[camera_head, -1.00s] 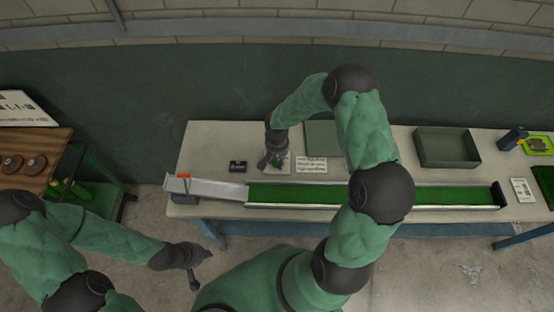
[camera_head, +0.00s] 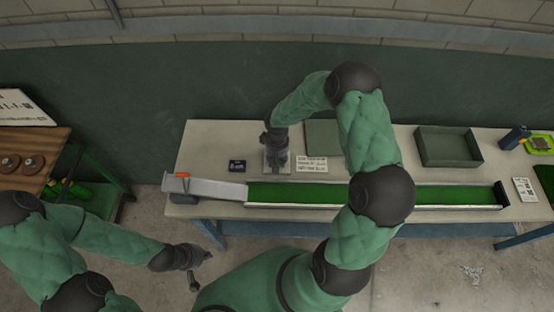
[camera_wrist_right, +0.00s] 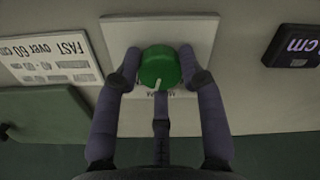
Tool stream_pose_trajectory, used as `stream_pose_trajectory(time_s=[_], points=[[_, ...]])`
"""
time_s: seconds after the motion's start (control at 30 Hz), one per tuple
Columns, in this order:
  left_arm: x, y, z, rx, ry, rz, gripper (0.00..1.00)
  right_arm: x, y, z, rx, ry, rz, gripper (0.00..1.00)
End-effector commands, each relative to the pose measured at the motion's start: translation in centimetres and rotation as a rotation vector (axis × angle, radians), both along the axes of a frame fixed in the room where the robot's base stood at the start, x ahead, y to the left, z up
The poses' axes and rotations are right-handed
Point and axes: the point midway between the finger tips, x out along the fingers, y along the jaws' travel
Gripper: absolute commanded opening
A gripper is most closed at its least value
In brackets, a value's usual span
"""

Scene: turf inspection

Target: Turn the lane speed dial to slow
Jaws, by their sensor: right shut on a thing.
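The lane speed dial (camera_wrist_right: 160,66) is a round green knob with a white pointer line, on a pale square plate (camera_wrist_right: 190,27). In the right wrist view the pointer aims down toward the palm, slightly left. Lettering below the dial is partly hidden. My right gripper (camera_wrist_right: 159,70) has its fingers on both sides of the dial and is shut on it. In the head view my right gripper (camera_head: 276,163) comes down over the plate from above and mostly hides the dial. My left gripper (camera_head: 202,269) is empty, fingers spread, over the floor in front of the table.
A printed card (camera_head: 311,164) lies right of the plate, and a small dark display (camera_head: 237,166) lies left. A green turf lane (camera_head: 300,195) with a grey ramp (camera_head: 217,189) runs along the front edge. An open green tray (camera_head: 447,162) stands farther right.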

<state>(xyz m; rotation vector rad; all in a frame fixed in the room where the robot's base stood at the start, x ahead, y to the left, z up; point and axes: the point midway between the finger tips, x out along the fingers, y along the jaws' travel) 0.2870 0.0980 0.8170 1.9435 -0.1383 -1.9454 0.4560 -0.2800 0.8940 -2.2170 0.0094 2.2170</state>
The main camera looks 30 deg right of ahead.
Motion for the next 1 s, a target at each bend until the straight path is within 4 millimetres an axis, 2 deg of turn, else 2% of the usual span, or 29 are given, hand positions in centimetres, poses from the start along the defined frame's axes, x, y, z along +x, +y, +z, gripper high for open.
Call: stream_pose_trajectory(time_s=[0.7,1.0], points=[[0.0,0.0,0.6,0.000,0.000,0.000,0.00,0.0,0.1,0.0,0.001,0.001,0.675,0.07],[0.0,0.0,1.1,0.000,0.000,0.000,0.00,0.0,0.0,0.0,0.001,0.001,0.896,0.07]])
